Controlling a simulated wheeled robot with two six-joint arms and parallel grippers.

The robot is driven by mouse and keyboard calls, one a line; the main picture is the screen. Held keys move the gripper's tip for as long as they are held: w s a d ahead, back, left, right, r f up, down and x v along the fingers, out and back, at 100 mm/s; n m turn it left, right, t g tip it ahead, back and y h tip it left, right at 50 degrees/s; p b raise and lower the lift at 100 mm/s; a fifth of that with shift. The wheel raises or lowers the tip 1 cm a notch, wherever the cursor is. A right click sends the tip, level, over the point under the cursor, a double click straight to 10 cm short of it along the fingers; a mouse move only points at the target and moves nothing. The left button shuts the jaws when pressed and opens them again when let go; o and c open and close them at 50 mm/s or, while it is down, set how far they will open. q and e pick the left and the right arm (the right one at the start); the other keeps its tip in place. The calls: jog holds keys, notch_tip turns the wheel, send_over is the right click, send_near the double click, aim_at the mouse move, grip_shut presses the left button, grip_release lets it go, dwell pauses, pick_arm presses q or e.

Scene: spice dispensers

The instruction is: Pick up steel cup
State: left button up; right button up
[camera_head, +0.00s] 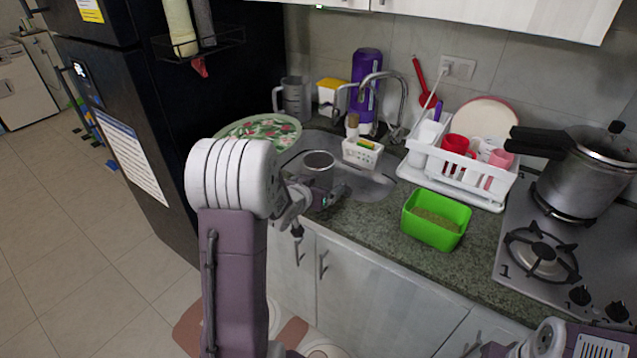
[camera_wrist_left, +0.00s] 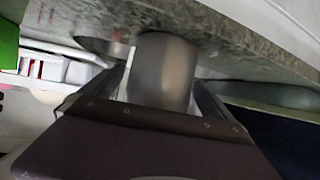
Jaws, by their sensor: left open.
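The steel cup (camera_head: 318,163) is a grey metal cylinder with a round open rim, upright at the sink in the head view. My left gripper (camera_head: 330,193) is at the near side of the cup, low beside its body. In the left wrist view the cup (camera_wrist_left: 163,68) stands between the two fingers of my open left gripper (camera_wrist_left: 160,88). The gripper has not closed on it, and I cannot tell whether either finger touches it. My left arm hides part of the counter. My right arm shows at the bottom right, but its fingertips are out of view.
A patterned plate (camera_head: 262,130) lies left of the cup. A white sponge basket (camera_head: 362,154) and the faucet (camera_head: 400,105) are behind it. A green bin (camera_head: 434,220), a dish rack (camera_head: 462,172) and a pot on the stove (camera_head: 590,170) are to the right.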

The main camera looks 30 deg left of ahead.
aim_at(319, 173)
pick_arm(q)
jog(key=shift+s+r, duration=0.1)
jog(key=shift+s, duration=0.05)
jog(key=shift+c, duration=0.9)
jog(key=c, duration=1.9)
jog(key=shift+r, duration=0.2)
jog(key=shift+c, duration=0.2)
jog(key=shift+r+p, duration=0.75)
jog(key=shift+r, duration=1.15)
jog(key=s+d+r+b, duration=0.1)
jog(key=s+d+r, duration=0.2)
jog(key=d+r, duration=0.4)
jog(key=shift+s+d, duration=0.35)
jog(key=shift+d, duration=1.7)
